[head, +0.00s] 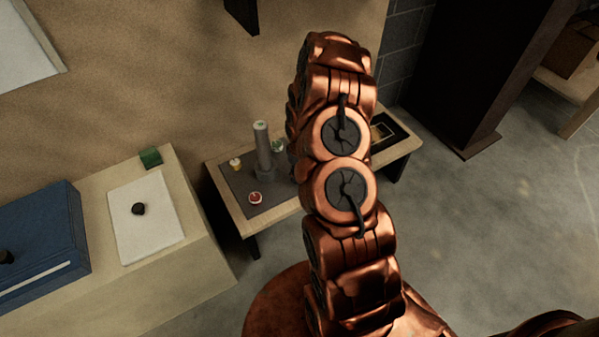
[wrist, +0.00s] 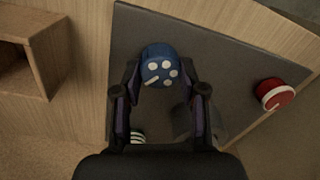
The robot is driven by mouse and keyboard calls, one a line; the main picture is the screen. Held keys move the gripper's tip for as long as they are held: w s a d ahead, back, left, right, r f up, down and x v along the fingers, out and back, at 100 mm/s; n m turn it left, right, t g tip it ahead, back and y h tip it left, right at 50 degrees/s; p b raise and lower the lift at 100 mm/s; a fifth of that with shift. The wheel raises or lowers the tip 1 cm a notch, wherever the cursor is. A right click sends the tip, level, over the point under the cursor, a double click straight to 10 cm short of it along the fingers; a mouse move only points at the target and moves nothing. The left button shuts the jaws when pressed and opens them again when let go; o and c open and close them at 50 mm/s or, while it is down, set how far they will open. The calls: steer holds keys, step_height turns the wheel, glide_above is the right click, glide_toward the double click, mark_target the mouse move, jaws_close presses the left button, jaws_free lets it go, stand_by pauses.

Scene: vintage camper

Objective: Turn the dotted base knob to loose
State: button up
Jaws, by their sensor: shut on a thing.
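The dotted knob (wrist: 160,62) is blue with several white dots and a short white bar near its lower left edge in the wrist view. It sits on a dark grey base plate (wrist: 222,62), also visible in the head view (head: 235,184). My gripper (wrist: 160,70) is at the knob, one finger on each side, shut on it. In the head view my arm hides the gripper and the blue knob. A grey column (head: 263,150) with a pale top stands on the plate.
A red knob with a white mark (wrist: 275,94) is to the right; it also shows in the head view (head: 256,197). A yellow knob (head: 235,163) and a green one (head: 278,146) are near the column. A striped knob (wrist: 137,137) is beside my left finger.

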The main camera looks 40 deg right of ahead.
steer(key=n, duration=0.3)
steer(key=shift+s+n, duration=0.1)
steer(key=shift+n, duration=2.1)
steer(key=o, duration=1.2)
steer(key=shift+c, duration=0.2)
step_height(320, 180, up, 12)
steer(key=shift+w+d, duration=0.15)
steer(key=shift+w, duration=0.1)
